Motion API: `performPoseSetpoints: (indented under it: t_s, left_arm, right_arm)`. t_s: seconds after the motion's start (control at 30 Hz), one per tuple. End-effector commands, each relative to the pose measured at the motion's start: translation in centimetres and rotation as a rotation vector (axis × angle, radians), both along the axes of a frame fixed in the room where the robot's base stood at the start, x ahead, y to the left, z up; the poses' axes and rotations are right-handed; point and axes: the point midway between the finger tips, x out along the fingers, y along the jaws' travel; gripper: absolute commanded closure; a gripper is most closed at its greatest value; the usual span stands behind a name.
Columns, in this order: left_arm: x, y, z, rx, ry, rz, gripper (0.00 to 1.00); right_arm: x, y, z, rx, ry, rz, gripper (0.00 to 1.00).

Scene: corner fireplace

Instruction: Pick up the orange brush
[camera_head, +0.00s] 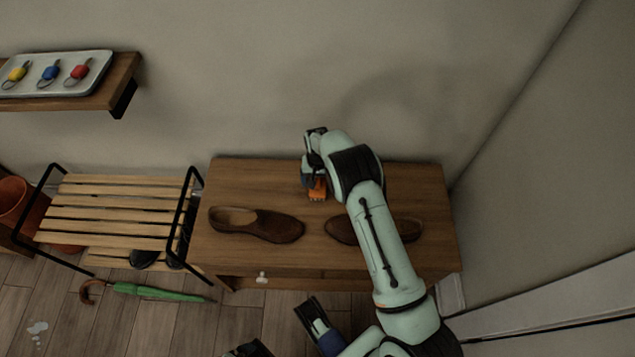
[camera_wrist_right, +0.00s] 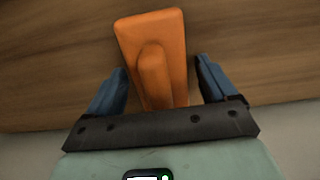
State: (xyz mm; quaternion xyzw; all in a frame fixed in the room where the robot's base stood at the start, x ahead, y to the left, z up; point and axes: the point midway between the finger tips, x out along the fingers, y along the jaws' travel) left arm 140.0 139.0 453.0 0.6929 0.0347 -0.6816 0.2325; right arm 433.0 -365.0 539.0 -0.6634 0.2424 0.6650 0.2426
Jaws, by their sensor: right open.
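The orange brush (camera_head: 317,190) lies on the wooden bench top (camera_head: 228,178), between and behind two brown shoes, mostly hidden under my right gripper (camera_head: 314,180). In the right wrist view the brush (camera_wrist_right: 172,32) has a wide flat body with a raised grip. The open fingers of the right gripper (camera_wrist_right: 161,66) stand on either side of it, with a gap visible at each side. At the bottom edge of the head view, a dark part with a blue pad (camera_head: 320,325) seems to belong to my left gripper; it is cut off.
The left brown shoe (camera_head: 256,224) lies in front of the brush; the right shoe (camera_head: 345,231) is partly behind my arm. A slatted rack (camera_head: 115,205) stands left of the bench. A green umbrella (camera_head: 155,291) lies on the floor. A wall rises behind the bench.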

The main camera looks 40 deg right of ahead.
Motion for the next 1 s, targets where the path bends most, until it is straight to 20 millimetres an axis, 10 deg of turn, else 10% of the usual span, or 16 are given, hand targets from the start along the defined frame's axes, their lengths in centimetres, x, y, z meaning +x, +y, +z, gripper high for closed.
performPoseSetpoints:
  t_s: [0.27, 0.43, 0.5, 1.0]
  left_arm:
    - [0.2, 0.1, -0.1, 0.002, -0.005, 0.003, 0.0]
    - [0.2, 0.1, -0.1, 0.002, -0.005, 0.003, 0.0]
    - [0.2, 0.1, -0.1, 0.002, -0.005, 0.003, 0.0]
    - [-0.4, -0.2, 0.5, -0.006, 0.011, -0.004, 0.0]
  right_arm:
    - [0.1, 0.0, -0.4, 0.0, -0.004, 0.0, 0.18]
    - [0.1, 0.0, -0.4, 0.0, -0.003, 0.0, 0.73]
    - [0.1, 0.0, -0.4, 0.0, -0.004, 0.0, 0.78]
    - [0.2, 0.0, 2.1, 0.0, -0.006, 0.0, 0.79]
